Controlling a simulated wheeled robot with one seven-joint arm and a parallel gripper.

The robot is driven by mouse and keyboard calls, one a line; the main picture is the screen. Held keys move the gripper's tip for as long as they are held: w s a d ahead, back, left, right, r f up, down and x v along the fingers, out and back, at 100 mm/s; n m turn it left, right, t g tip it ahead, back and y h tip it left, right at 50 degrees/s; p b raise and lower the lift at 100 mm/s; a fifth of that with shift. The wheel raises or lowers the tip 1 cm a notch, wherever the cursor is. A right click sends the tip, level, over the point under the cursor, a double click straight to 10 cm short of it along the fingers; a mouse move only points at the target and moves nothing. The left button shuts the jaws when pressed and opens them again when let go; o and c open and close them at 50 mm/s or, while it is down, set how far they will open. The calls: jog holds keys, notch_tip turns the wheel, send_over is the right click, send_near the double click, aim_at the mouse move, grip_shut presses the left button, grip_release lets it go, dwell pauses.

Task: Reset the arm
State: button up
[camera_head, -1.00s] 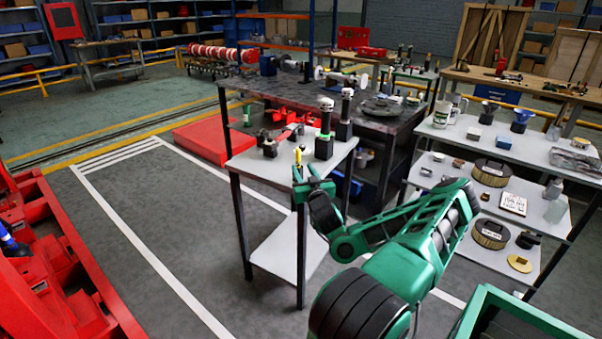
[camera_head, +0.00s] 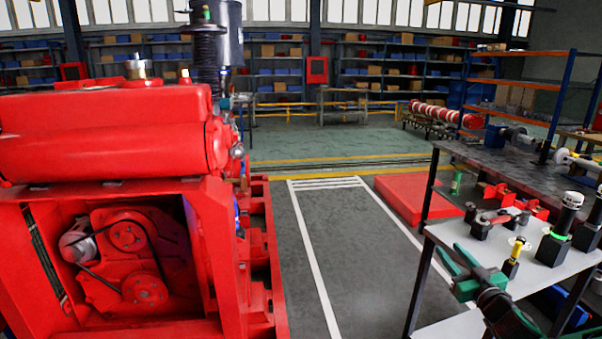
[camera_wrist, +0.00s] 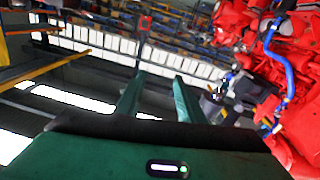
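My gripper (camera_head: 457,256) is in the lower right of the head view, in front of the small grey table (camera_head: 490,246). Its two green fingers are apart. In the wrist view the fingers (camera_wrist: 157,95) also stand apart with nothing between them. My green and black arm (camera_head: 505,315) comes in from the bottom right; most of it is out of the picture. A yellow-topped tool (camera_head: 514,257) stands upright on the small table, to the right of the fingers and apart from them.
The red diesel pumpset (camera_head: 110,150) fills the left of the head view; red machinery (camera_wrist: 285,130) with a blue hose shows in the wrist view. Black holders (camera_head: 555,245) stand on the small table. A dark workbench (camera_head: 475,160) is behind it. The marked floor (camera_head: 345,240) between is clear.

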jog(key=a+f+n+g+y, duration=0.2)
jog(key=a+n+y, duration=0.15)
jog(key=a, duration=0.45)
jog(key=s+a+f+n+g+y, duration=0.3)
jog(key=s+a+f+g, duration=0.4)
jog(key=s+a+g, duration=0.35)
jog(key=s+d+r+m+g+h, duration=0.3)
jog(key=s+d+r+m, duration=0.2)
jog(key=s, duration=0.8)
jog(key=s+d+r+m+g+h, duration=0.3)
jog(key=s+d+r+m+h, duration=0.1)
jog(key=s+r+m, duration=0.6)
jog(key=s+d+r, duration=0.1)
jog(key=s+r, duration=0.1)
jog(key=s, duration=0.1)
jog(key=shift+s, duration=0.25)
jog(key=shift+d, duration=0.1)
